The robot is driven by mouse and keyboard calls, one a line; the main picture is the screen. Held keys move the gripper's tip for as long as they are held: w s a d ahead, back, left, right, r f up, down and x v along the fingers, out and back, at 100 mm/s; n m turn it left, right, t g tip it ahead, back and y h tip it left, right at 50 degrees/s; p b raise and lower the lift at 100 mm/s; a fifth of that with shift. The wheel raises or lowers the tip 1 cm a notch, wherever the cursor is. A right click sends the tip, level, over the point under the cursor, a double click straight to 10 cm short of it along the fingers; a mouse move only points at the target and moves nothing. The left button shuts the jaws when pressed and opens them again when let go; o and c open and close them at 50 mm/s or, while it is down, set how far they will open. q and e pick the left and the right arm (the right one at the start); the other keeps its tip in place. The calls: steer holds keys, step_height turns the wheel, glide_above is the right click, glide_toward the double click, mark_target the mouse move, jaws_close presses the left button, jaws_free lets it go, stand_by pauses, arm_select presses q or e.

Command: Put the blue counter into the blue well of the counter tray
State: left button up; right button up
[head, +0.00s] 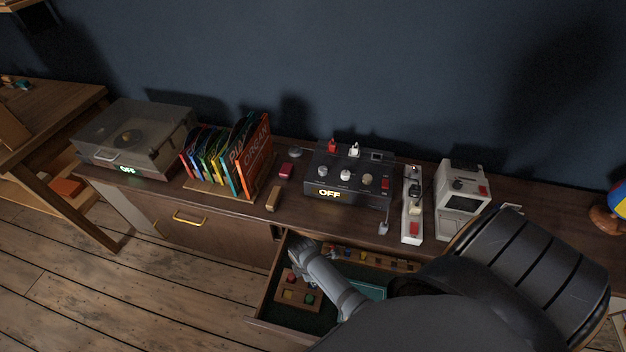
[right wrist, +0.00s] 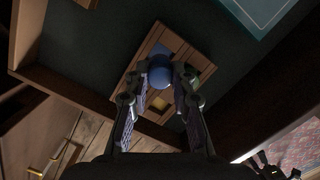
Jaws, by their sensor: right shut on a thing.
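The blue counter (right wrist: 160,72) looks like a rounded blue piece and sits between the fingertips of my right gripper (right wrist: 164,76), which is shut on it. The wooden counter tray (right wrist: 137,69) lies below it on the drawer floor. In the right wrist view a blue patch (right wrist: 171,41) shows in the tray beyond the counter, and a yellow well (right wrist: 158,103) shows between the fingers. In the head view my right gripper (head: 301,252) hangs over the drawer near the tray (head: 299,287), and the blue counter cannot be made out.
The open drawer (head: 262,301) has raised wooden walls around the tray. A teal flat item (head: 373,291) lies to its right, with a row of small coloured pieces (head: 368,259) at the back. The cabinet top above holds a record rack (head: 232,160) and a black control box (head: 347,179).

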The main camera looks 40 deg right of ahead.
step_height(320, 180, down, 2)
steer(key=shift+f+b, duration=0.25)
steer(key=shift+b, duration=0.65)
steer(key=shift+f, duration=0.4)
steer(key=o, duration=1)
steer(key=shift+r, duration=0.1)
steer(key=r, duration=0.4)
steer(key=a+r, duration=0.1)
steer(key=r, duration=0.6)
steer(key=shift+w+a+r, duration=0.15)
steer(key=shift+w+r, duration=0.05)
steer(key=shift+r, duration=0.2)
